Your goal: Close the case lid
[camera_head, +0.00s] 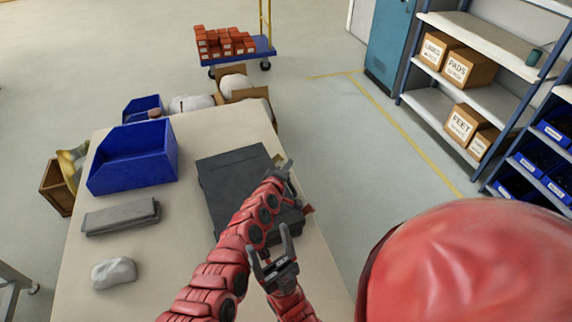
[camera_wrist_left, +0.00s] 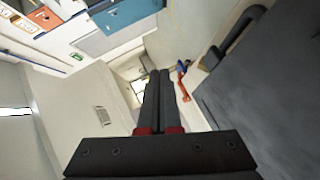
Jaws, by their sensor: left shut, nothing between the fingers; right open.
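The dark grey case (camera_head: 232,172) lies on the pale table. Its broad top looks flat and lowered in the head view, but my left arm hides its near right part, so I cannot tell whether the lid is fully down. My left gripper (camera_head: 282,169) is shut and empty, just past the case's right edge. In the left wrist view its fingers (camera_wrist_left: 160,75) are together, and a large dark grey panel of the case (camera_wrist_left: 270,90) stands to their right, apart from them. My right gripper (camera_head: 269,243) is open and empty near the case's front edge.
A blue bin (camera_head: 133,158) and a folded grey cloth (camera_head: 121,217) lie left of the case on the table (camera_head: 185,265). A white crumpled bundle (camera_head: 114,272) is nearer. Cardboard boxes stand beyond the far edge. Floor right of the table is clear.

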